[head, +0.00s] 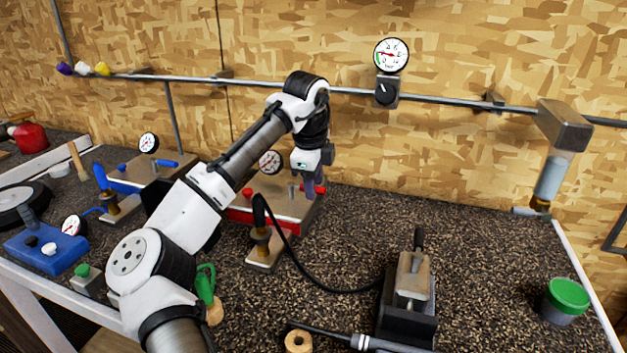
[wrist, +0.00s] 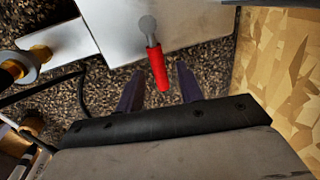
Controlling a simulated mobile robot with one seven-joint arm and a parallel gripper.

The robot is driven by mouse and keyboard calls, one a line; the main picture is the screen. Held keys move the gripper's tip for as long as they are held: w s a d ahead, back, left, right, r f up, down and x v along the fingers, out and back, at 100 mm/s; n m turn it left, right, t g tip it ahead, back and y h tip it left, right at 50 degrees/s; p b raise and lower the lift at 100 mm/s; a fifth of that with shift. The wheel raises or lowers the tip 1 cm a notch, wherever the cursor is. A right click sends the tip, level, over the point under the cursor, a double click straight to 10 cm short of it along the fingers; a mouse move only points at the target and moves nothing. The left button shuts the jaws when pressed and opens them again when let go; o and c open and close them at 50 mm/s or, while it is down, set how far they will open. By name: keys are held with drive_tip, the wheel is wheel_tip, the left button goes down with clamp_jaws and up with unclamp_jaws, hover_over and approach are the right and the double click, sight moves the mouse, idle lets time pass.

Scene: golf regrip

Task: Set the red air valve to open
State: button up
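The red air valve's lever (wrist: 157,68) shows in the wrist view as a red-handled lever on a grey pivot (wrist: 148,25), at the edge of a metal plate. In the head view the red lever (head: 315,188) is at the right end of the red-sided valve block (head: 290,215), partly hidden by my gripper. My gripper (wrist: 160,88) is open, its two dark fingers apart on either side of the lever's free end. I cannot tell whether they touch it. In the head view my gripper (head: 316,188) points down over the block's right end.
A gauge (head: 270,162) and a red knob (head: 247,193) are on the red block. A brass fitting (head: 262,245) with a black hose stands in front. A blue-lever block (head: 150,170) is to the left. A vise (head: 410,290) stands front right.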

clamp_jaws()
